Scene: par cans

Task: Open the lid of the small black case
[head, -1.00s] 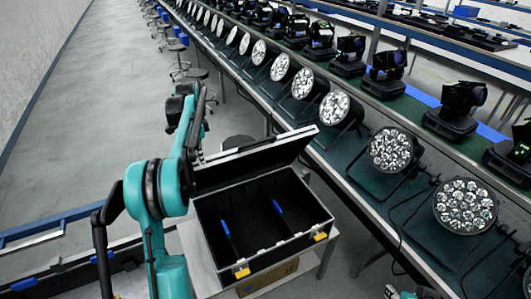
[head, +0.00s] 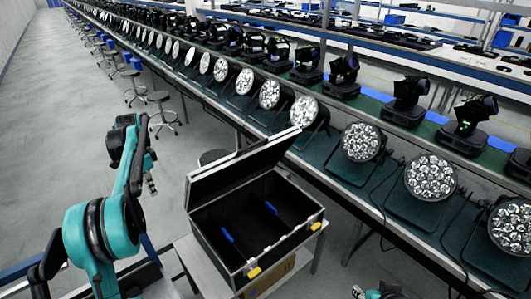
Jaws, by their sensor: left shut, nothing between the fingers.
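The small black case (head: 236,266) stands on a light stand with its lid (head: 235,168) raised and tilted up along the far side. Its dark inside is visible, with two blue strips and yellow latches on the near wall. My left gripper (head: 151,186) is shut and empty, pointing down to the left of the lid, with a gap between them in the picture. The teal left arm comes in from the lower left. A small part of my right arm shows at the bottom edge; its gripper cannot be made out.
A long green-topped bench (head: 330,185) with rows of par cans (head: 361,142) and black moving-head lights (head: 407,101) runs close on the right. Several round stools (head: 158,97) stand along it. The grey floor (head: 65,130) at the left is clear.

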